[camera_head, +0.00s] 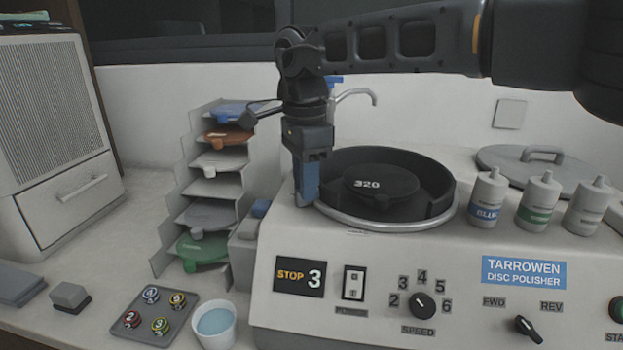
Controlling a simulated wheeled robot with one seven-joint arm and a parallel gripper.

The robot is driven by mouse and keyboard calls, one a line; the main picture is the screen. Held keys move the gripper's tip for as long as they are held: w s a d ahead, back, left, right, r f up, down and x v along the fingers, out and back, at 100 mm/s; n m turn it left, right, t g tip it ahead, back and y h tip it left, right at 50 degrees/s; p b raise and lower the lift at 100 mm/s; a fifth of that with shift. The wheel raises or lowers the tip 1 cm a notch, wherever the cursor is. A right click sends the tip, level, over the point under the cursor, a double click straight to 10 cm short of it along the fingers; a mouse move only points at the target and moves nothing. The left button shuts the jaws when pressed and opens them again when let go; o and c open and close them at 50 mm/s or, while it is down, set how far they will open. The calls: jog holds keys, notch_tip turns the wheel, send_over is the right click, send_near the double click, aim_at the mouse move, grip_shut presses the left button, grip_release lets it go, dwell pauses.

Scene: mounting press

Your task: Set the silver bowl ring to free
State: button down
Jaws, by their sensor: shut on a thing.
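The silver bowl ring (390,226) runs around the base of the black bowl (437,180) on the disc polisher. A black disc marked 320 (380,185) lies in the bowl. My gripper (304,198) points down at the left end of the ring's visible front arc. Its fingers are shut on the ring's left edge, or on a small part there. The fingers hide the exact grip point. I see no readable lock or free mark on the ring.
The polisher's front (410,290) carries a display reading STOP 3, a power switch, a speed knob (423,306) and a direction knob (528,328). A curved tap (358,94) stands behind the bowl. Bottles (487,198) stand at right, a disc rack (172,215) at left.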

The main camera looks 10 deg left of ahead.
jog(key=shift+w+r, duration=0.1)
jog(key=shift+w, duration=0.05)
jog(key=c, duration=1)
grip_release()
jog(key=shift+c, duration=0.2)
jog(key=shift+r+b, duration=0.5)
jog(key=shift+r, duration=3.3)
